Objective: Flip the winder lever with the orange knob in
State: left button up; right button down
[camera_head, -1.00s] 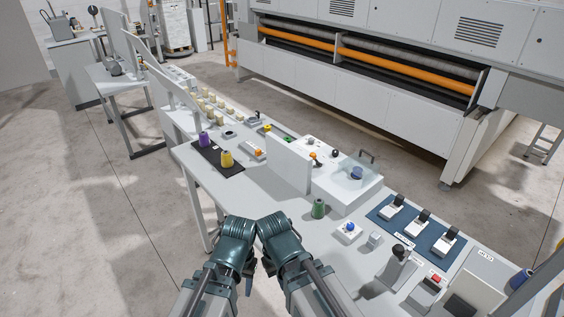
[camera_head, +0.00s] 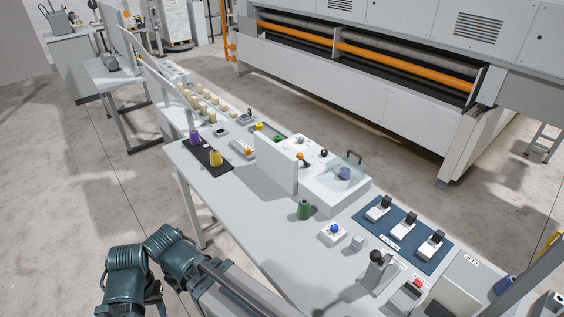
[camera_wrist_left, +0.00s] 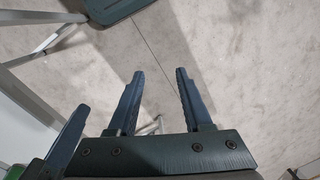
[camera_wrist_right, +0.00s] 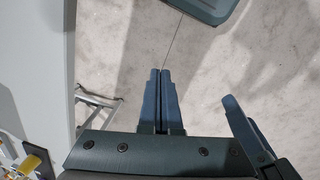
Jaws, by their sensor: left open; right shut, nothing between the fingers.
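An orange knob (camera_head: 300,156) stands on the white box behind the upright pale panel, mid-table in the head view; its lever is too small to make out. A second small orange knob (camera_head: 248,152) sits on a low grey unit left of that panel. Both arms are at the lower left of the head view, off the table's near edge and well short of both knobs. In the left wrist view my left gripper (camera_wrist_left: 160,76) is open and empty over bare floor. In the right wrist view my right gripper (camera_wrist_right: 160,74) is shut and empty over the floor.
The white table (camera_head: 237,212) has a clear near strip. A green spool (camera_head: 304,209), a unit with a blue knob (camera_head: 333,232) and a blue mat (camera_head: 375,226) with black-topped switches stand to the right. Purple (camera_head: 195,137) and yellow (camera_head: 215,158) spools stand left.

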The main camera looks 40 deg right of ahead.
pick_arm(q)
jog(key=shift+o, duration=1)
notch_tip(320, 180, down, 3)
jog(key=b, duration=0.2)
jog(key=shift+r+b, duration=0.1)
jog(key=shift+b, duration=0.3)
pick_arm(e)
jog(key=w+d+m+t+y+b, duration=0.1)
jog(key=w+d+m+t, duration=0.3)
jog(key=w+d+m, duration=0.55)
jog(key=w+d+m+t+b, duration=0.2)
jog(key=w+d+m+t, duration=0.3)
jog(key=d, duration=0.7)
pick_arm(q)
notch_tip(320, 180, down, 5)
jog(key=shift+f+b, duration=0.2)
jog(key=shift+b, duration=1.05)
pick_arm(e)
jog(key=s+d+r+m+t+h, duration=0.1)
jog(key=d+m, duration=0.5)
jog(key=d, duration=0.6)
jog(key=s+d+r+m+t+h, duration=0.1)
jog(key=d+r+m+t+h, duration=0.1)
jog(key=d+r+m+h, duration=0.2)
jog(key=d+m+h, duration=0.1)
jog(key=d+m, duration=0.2)
jog(key=d, duration=0.5)
jog(key=shift+d+r, duration=0.3)
jog(key=shift+d, duration=0.05)
